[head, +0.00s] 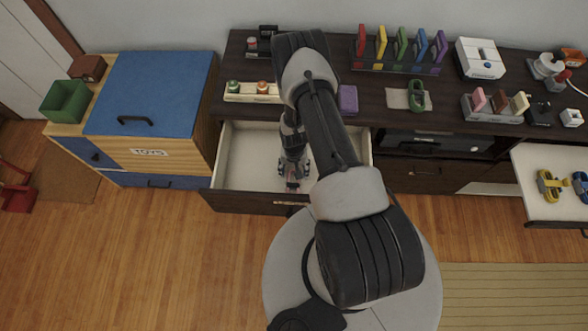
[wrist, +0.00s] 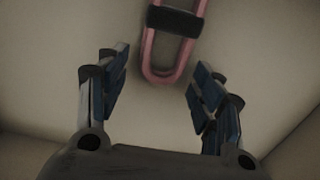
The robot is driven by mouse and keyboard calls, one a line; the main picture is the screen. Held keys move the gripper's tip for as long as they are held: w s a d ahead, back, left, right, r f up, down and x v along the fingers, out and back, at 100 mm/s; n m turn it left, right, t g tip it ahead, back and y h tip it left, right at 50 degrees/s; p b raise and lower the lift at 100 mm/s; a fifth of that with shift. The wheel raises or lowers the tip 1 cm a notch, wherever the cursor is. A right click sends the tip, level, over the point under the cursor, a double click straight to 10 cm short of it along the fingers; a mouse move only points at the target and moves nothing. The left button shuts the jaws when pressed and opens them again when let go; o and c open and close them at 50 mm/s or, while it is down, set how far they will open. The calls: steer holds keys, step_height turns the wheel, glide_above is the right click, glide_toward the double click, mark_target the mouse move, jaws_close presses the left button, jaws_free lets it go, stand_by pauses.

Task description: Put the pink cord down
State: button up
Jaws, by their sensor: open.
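The pink cord (wrist: 149,54) is a bundled loop with a black band (wrist: 176,21) around it. In the wrist view it lies on the pale floor of the open drawer (head: 241,162), at the top centre and running out of the frame. My gripper (wrist: 158,84) is open, with one finger on each side of the cord's near end and a clear gap to both. In the head view my gripper (head: 292,184) is down inside the drawer near its front wall. There my arm and gripper hide most of the cord.
The drawer's side walls and front panel (head: 243,201) surround my gripper. The dark counter above holds a purple block (head: 348,99), a green bundled cord (head: 416,95) and a rack of coloured pieces (head: 398,63). Another drawer (head: 533,199) at right stands open with yellow and blue bundles.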

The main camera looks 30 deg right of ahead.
steer(key=shift+r, duration=0.1)
steer(key=w+a+r+n+t+p, duration=0.1)
steer(key=w+a+r+n+p, duration=0.15)
steer(key=r, duration=1.95)
steer(key=w+a+r+n+t+p, duration=0.1)
steer(key=a+r+p, duration=0.15)
steer(key=r, duration=2.05)
steer(key=s+a+r+n+t, duration=0.1)
steer(key=s+a+r, duration=0.2)
steer(key=s+r, duration=0.5)
steer(key=s+a+r+n+t, duration=0.1)
steer(key=s+a+r+n, duration=0.1)
steer(key=s+r, duration=0.7)
steer(key=s+a, duration=0.1)
steer(key=s, duration=0.2)
steer(key=shift+s+a+r+t+b, duration=0.25)
steer(key=shift+s+a+t+b, duration=0.05)
steer(key=shift+s+b, duration=0.1)
